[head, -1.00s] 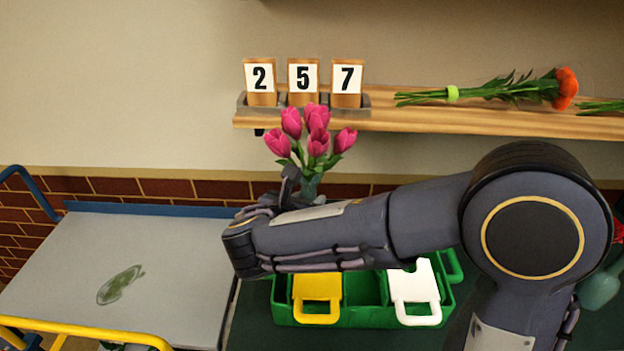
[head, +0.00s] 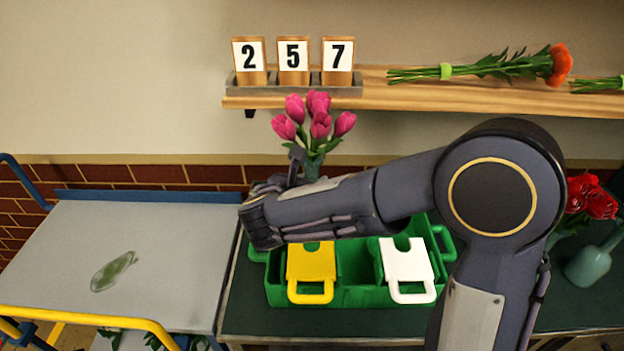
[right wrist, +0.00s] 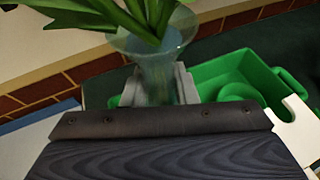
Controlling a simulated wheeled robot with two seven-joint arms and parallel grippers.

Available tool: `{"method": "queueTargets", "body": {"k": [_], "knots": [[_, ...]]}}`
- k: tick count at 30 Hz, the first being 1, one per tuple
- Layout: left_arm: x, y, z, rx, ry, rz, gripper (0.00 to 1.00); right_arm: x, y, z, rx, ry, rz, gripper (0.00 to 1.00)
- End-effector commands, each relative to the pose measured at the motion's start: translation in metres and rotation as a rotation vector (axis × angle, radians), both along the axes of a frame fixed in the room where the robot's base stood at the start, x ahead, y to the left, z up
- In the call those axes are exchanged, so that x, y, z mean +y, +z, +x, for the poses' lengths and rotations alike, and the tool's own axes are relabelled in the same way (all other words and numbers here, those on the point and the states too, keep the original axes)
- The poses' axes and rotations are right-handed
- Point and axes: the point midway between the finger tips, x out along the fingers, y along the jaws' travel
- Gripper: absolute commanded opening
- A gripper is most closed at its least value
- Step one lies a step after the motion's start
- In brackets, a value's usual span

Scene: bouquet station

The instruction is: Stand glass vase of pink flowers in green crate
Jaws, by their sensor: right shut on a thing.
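The glass vase of pink flowers (head: 313,117) is held upright by my right gripper (head: 296,172). In the right wrist view the clear glass vase (right wrist: 157,62) sits between the jaws of my right gripper (right wrist: 155,88), which is shut on it, with green leaves above. The green crate (head: 352,295) stands on the dark green table, below and beyond my right forearm. It also shows in the right wrist view (right wrist: 222,68). A yellow flap (head: 311,262) and a white flap (head: 406,260) are on its front side. My forearm hides part of the crate and the vase's base. My left gripper is not in view.
A wooden shelf (head: 400,97) on the wall carries number blocks (head: 293,56) and an orange flower (head: 560,63). A grey cart top (head: 150,225) with a leafy clear item (head: 112,272) is at left.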

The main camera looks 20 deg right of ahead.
Motion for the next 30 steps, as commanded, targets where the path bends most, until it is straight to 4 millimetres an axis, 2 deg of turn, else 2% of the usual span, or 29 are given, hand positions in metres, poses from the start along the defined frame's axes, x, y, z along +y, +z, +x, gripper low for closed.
{"method": "queueTargets", "body": {"k": [30], "knots": [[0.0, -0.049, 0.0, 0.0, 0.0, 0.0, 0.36, 0.0, -0.056, 0.0, -0.003, 0.001, -0.001, 0.0]]}}
